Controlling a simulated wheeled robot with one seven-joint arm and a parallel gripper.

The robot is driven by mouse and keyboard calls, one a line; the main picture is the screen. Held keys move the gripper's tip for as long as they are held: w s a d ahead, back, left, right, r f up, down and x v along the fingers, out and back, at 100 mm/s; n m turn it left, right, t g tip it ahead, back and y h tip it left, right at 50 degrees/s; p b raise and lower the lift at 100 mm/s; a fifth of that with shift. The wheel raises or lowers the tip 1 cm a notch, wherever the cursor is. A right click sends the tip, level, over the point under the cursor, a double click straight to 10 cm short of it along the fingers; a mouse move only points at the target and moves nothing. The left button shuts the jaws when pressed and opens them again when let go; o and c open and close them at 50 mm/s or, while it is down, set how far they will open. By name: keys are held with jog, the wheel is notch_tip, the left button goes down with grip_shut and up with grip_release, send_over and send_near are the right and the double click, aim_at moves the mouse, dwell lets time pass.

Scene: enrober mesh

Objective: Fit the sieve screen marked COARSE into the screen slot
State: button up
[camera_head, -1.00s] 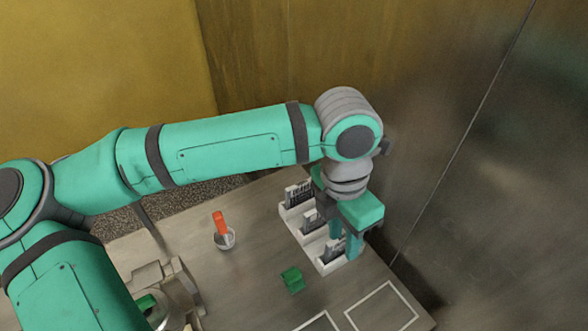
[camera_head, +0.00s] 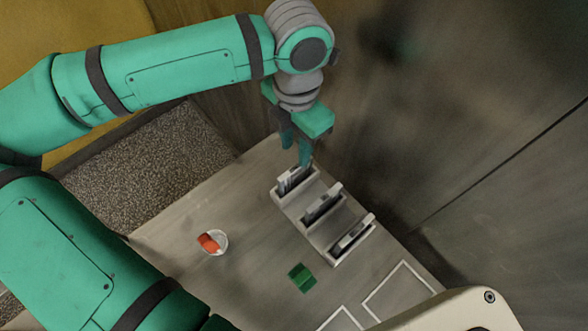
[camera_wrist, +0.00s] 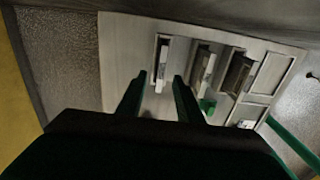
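A pale rack (camera_head: 312,232) on the table holds three upright sieve screens in a row. The far screen (camera_head: 292,178), the middle screen (camera_head: 322,204) and the near screen (camera_head: 352,234) stand in separate bays. The rack and screens also show in the wrist view, where the far screen (camera_wrist: 162,65) lies ahead between the finger lines. No marking is legible, so I cannot tell which is COARSE. My gripper (camera_head: 303,160) is over the far end of the rack, at the far screen. Its fingers (camera_wrist: 157,92) are apart with nothing between them. I cannot make out the screen slot.
A cup (camera_head: 213,243) with a red-orange item stands left of the rack. A green block (camera_head: 302,277) lies in front of it. Outlined rectangles (camera_head: 398,290) mark the table's near right. A metal wall rises close on the right. A cream bolted part (camera_head: 455,312) fills the bottom right corner.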

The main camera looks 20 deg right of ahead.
aim_at(295, 167)
jog(key=shift+s+f, duration=0.25)
jog(key=shift+f, duration=0.35)
jog(key=shift+s+a+f, duration=0.15)
jog(key=shift+f, duration=2.9)
jog(key=shift+w, duration=0.2)
grip_shut()
